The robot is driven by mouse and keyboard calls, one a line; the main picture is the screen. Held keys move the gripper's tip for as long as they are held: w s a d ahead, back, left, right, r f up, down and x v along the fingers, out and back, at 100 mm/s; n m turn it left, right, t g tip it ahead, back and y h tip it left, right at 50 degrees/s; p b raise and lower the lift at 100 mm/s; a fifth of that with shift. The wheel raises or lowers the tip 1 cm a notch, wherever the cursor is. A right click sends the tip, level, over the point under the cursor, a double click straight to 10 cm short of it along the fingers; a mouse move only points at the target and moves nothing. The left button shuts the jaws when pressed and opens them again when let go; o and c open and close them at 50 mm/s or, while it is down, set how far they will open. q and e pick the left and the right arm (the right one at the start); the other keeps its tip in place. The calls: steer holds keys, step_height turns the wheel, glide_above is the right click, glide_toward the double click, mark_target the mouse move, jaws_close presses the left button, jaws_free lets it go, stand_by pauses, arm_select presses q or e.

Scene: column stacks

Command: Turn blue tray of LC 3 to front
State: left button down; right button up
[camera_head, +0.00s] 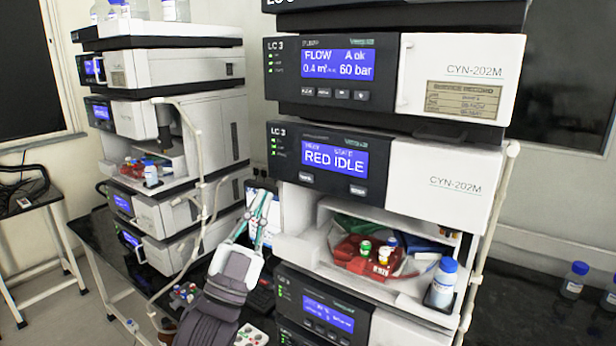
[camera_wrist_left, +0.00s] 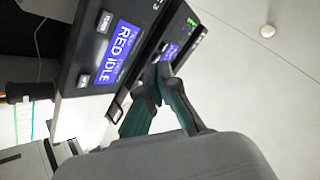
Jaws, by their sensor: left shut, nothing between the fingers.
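The LC 3 column stack (camera_head: 450,185) stands at the right in the head view. Its sampler display (camera_head: 333,156) reads RED IDLE, with one button (camera_head: 306,178) below left and another (camera_head: 357,190) below right. In the open bay underneath, a red tray (camera_head: 360,262) with several vials faces front. A blue part (camera_head: 425,245) and a green part show behind it, mostly hidden. My left gripper (camera_head: 262,208) is shut and empty, left of the bay. In the left wrist view, its fingertips (camera_wrist_left: 160,85) appear near the panels; I cannot tell whether they touch.
A white-and-blue bottle (camera_head: 442,283) stands at the bay's right front. A white tube (camera_head: 487,240) runs down the stack's right side. Another stack (camera_head: 180,130) stands at the left. Small bottles (camera_head: 574,280) sit on the dark bench at the right.

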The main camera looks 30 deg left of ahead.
arm_select(q)
steer(key=shift+w, duration=0.1)
steer(key=w, duration=0.8)
steer(key=shift+w+d, duration=0.35)
steer(key=shift+w, duration=0.1)
stand_by(1.1)
steer(key=shift+w+b, duration=0.3)
steer(key=shift+w, duration=0.05)
steer(key=shift+w, duration=0.35)
stand_by(0.6)
stand_by(0.3)
steer(key=shift+s, duration=0.85)
steer(key=shift+s+a, duration=0.2)
steer(key=shift+s, duration=2.25)
